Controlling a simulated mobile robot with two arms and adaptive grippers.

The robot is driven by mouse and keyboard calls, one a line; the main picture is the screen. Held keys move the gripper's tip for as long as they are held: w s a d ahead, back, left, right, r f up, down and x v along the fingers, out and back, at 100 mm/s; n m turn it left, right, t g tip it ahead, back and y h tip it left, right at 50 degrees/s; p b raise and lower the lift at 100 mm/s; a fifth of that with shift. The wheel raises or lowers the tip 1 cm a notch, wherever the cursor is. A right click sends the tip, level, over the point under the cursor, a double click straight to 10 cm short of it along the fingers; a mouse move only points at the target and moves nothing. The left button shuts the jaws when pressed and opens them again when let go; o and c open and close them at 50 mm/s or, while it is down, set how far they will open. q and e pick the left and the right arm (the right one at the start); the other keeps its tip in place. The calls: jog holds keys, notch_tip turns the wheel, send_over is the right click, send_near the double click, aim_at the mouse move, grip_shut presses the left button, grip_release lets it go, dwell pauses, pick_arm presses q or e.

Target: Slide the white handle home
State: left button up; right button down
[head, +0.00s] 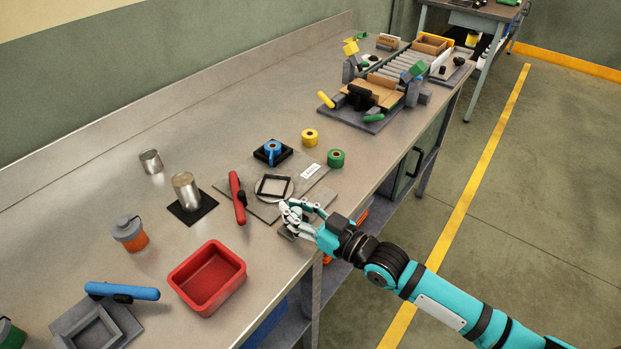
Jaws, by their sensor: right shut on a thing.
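My right gripper (288,212) reaches in from the lower right, over the front edge of the bench. A black square frame (262,193) lies on a round plate just left of the gripper. A red handle (237,196) stands at the plate's left side. My left gripper is not in view.
A metal can (185,190) and a red bin (207,278) are to the left. A roller conveyor (400,67) is farther back.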

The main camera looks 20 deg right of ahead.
jog(key=shift+s+a, duration=0.35)
jog(key=shift+a, duration=0.15)
jog(key=shift+a+f, duration=0.15)
jog(key=shift+f, duration=0.3)
jog(key=c, duration=1.7)
grip_release()
jog(key=o, duration=0.4)
jog(key=shift+s+d+r, duration=0.25)
jog(key=shift+s, duration=0.15)
jog(key=shift+o, duration=1)
jog(key=shift+r, duration=0.1)
jog(key=shift+w, duration=0.15)
jog(key=v, duration=1.2)
